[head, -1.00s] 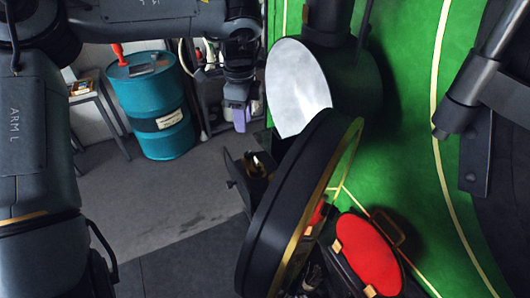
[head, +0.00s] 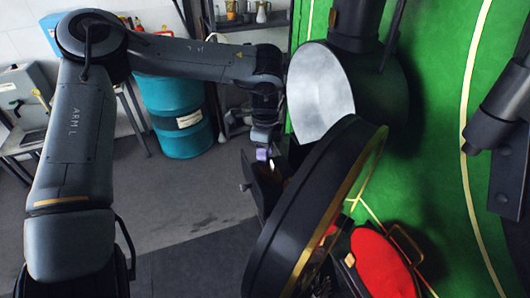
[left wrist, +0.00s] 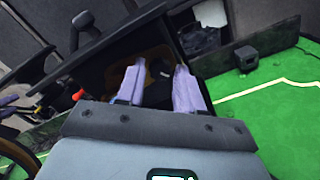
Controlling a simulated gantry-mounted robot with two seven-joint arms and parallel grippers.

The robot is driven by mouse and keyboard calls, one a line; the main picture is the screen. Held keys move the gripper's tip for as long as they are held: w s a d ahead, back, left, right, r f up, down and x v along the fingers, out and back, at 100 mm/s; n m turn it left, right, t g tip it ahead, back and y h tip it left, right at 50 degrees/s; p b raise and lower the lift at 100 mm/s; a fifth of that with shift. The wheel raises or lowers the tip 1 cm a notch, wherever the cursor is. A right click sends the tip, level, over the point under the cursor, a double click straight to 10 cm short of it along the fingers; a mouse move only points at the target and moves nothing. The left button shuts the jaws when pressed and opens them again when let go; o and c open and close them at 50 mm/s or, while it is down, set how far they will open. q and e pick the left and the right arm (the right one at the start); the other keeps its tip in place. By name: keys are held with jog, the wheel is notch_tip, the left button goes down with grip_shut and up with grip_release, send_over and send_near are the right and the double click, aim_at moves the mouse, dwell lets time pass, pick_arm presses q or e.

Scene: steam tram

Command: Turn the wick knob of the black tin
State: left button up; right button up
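The black tin (head: 262,187) is an open, dark box left of the big lamp, partly hidden behind the round lamp door (head: 310,215). A small dark knob (head: 244,187) sticks out of its left side. My left gripper (head: 264,154) has pale purple fingers and hangs at the tin's top edge. In the left wrist view the left gripper (left wrist: 158,88) is open, with a dark opening and a faint brownish part between and beyond the fingers. A dark knob-like end (left wrist: 83,20) shows at upper left there. I cannot tell whether the fingers touch the tin. My right gripper is out of view.
The black lamp housing with its pale reflector (head: 320,95) stands close right of the gripper, against the green panel (head: 435,130). A blue drum (head: 178,115) stands behind. Grey floor left of the tin is clear.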

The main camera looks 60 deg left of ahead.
pick_arm(q)
jog(key=shift+f, duration=0.15)
grip_shut()
